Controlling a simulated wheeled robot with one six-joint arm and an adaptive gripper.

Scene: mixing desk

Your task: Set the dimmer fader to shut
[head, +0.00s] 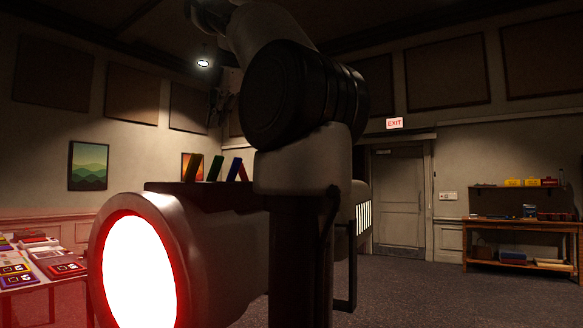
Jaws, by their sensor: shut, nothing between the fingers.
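I cannot make out the dimmer fader or a mixing desk in the head view. A large lamp (139,268) stands close at the lower left. Its round face glows white with a red rim. My arm's dark joint and pale links cross the middle of the view in front of the lamp. The fingers of my gripper do not show. A dark upright part runs down below the pale link to the bottom edge, and I cannot tell what it is.
A table with several coloured cases (15,268) stands at the left under red light. A workbench (515,226) stands at the right, near a closed door (398,198). Carpet (420,295) is clear at the lower right.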

